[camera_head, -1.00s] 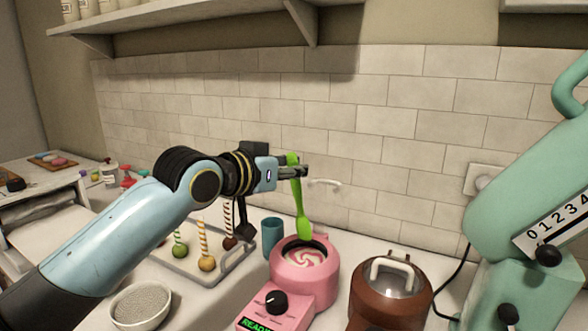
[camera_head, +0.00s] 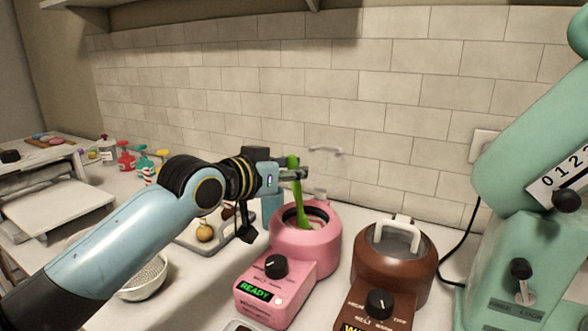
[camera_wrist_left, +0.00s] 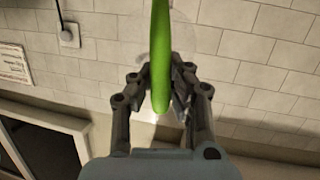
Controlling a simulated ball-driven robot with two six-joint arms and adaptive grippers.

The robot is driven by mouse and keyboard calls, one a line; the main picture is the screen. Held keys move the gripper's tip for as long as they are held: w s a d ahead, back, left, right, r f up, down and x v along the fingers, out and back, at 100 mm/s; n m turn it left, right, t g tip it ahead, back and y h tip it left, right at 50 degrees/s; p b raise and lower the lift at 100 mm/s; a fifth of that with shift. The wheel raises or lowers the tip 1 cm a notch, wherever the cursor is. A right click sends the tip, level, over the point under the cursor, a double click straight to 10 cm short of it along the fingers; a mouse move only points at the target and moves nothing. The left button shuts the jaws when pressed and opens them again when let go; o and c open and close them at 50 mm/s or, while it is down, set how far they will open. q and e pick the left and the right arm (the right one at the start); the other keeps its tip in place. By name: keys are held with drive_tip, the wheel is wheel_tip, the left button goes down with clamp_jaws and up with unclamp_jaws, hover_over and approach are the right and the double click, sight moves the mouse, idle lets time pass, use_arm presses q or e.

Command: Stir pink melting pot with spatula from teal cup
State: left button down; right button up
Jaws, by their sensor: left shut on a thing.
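The pink melting pot (camera_head: 318,245) stands on the counter, open at the top, with a READY display on its front. My left gripper (camera_head: 292,174) is shut on the green spatula (camera_head: 301,211) above the pot. The spatula is nearly upright and its lower end is inside the pot's opening; its tip is hidden by the rim. In the left wrist view the spatula (camera_wrist_left: 161,50) passes between the fingers. The teal cup (camera_head: 270,205) stands behind and left of the pot, partly hidden by my gripper. My right gripper is not in view.
A brown melting pot (camera_head: 393,270) with a lid stands close on the right. A teal mixer (camera_head: 520,240) is at the far right. A tray (camera_head: 196,242) with cake pops and a white bowl (camera_head: 143,282) lie to the left. The tiled wall is behind.

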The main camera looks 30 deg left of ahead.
use_arm(q)
drive_tip(key=shift+f, duration=0.1)
idle(0.3)
drive_tip(key=shift+f, duration=0.5)
drive_tip(key=shift+a, duration=0.1)
